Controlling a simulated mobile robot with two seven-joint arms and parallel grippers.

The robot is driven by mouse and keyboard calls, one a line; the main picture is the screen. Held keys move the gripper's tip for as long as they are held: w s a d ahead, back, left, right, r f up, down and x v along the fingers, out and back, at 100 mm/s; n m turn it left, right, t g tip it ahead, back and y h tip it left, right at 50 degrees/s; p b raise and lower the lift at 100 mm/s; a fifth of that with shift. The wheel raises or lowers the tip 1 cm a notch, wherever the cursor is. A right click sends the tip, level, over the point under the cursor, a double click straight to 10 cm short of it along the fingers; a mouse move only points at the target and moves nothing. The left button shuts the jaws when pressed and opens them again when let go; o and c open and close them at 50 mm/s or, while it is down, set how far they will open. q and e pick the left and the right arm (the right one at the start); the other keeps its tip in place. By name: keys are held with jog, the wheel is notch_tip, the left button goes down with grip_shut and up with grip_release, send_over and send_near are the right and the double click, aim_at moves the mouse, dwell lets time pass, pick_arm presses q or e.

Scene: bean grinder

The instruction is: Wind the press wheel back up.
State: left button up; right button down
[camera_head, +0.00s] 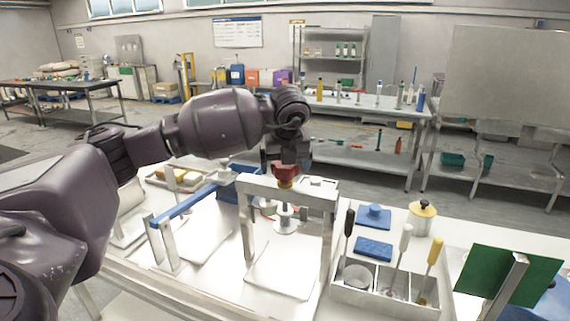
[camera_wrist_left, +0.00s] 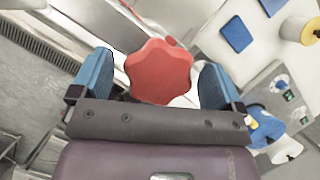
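The press is a white arch frame (camera_head: 246,217) on a white base plate (camera_head: 280,280). Its red lobed press wheel (camera_head: 285,172) sits on top of the crossbar, with a brass-coloured collar below it. A grey press plate (camera_head: 285,224) hangs on the spindle inside the arch, clear above the base. My left gripper (camera_head: 289,158) points down over the wheel. In the left wrist view the red wheel (camera_wrist_left: 159,72) lies between the blue fingertips of my left gripper (camera_wrist_left: 156,80), with narrow gaps visible at its sides. My right gripper is not in view.
A blue-handled frame (camera_head: 190,208) stands just left of the press. Right of it are a divided tray (camera_head: 385,305) with upright tools, blue blocks (camera_head: 373,249), a yellow-topped canister (camera_head: 421,214) and a green panel (camera_head: 490,275). Bare tabletop shows between the canister and the panel.

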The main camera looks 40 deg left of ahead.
pick_arm(q)
jog(key=v, duration=1)
jog(key=shift+r, duration=0.35)
jog(key=shift+s+d, duration=0.1)
